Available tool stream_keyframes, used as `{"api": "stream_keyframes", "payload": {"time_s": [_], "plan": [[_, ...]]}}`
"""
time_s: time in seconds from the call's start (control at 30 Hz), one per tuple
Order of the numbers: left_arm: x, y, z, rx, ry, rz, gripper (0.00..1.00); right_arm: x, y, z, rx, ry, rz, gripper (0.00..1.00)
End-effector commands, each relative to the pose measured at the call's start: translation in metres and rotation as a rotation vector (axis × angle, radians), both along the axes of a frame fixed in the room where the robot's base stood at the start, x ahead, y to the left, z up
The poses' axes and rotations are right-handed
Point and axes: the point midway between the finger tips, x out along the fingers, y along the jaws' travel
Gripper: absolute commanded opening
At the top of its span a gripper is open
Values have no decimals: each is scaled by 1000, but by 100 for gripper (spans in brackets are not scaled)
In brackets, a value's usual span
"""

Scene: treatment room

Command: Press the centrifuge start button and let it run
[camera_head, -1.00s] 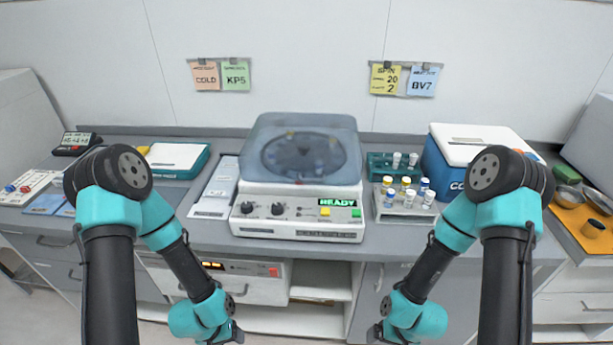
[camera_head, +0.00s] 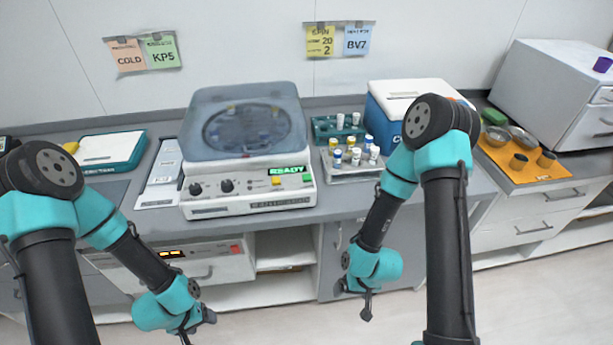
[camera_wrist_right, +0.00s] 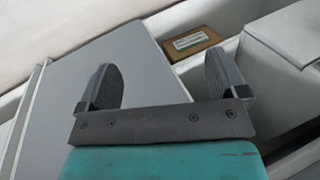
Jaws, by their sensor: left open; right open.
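The centrifuge (camera_head: 215,205) stands on the counter at the middle left of the head view, its bluish translucent lid closed over a rotor with several tubes. Its front panel has two dark knobs, a lit green READY display (camera_head: 288,171), a yellow button (camera_head: 276,181) and a green button (camera_head: 307,178). My left gripper (camera_head: 192,330) hangs below and in front of the counter, empty. My right gripper (camera_head: 366,306) also hangs in front of the cabinets, to the right of and below the centrifuge. In the right wrist view its two fingers (camera_wrist_right: 163,88) are apart with nothing between them.
Tube racks (camera_head: 352,172) with several capped vials stand right of the centrifuge, beside a blue and white cooler (camera_head: 385,108). A teal-edged device (camera_head: 112,150) sits at left. Notes hang on the wall. An orange mat (camera_head: 520,165) holds bowls and cups.

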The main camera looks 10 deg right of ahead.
Motion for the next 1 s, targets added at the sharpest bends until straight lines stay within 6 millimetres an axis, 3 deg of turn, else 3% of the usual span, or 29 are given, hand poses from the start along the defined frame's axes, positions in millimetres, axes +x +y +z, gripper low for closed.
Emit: {"api": "stream_keyframes", "payload": {"time_s": [0.13,1.0], "plan": [[0,0,0,0,0,0,62,0,0,0,0,0,0,90],[0,0,0,0,0,0,62,0,0,0,0,0,0,7]]}}
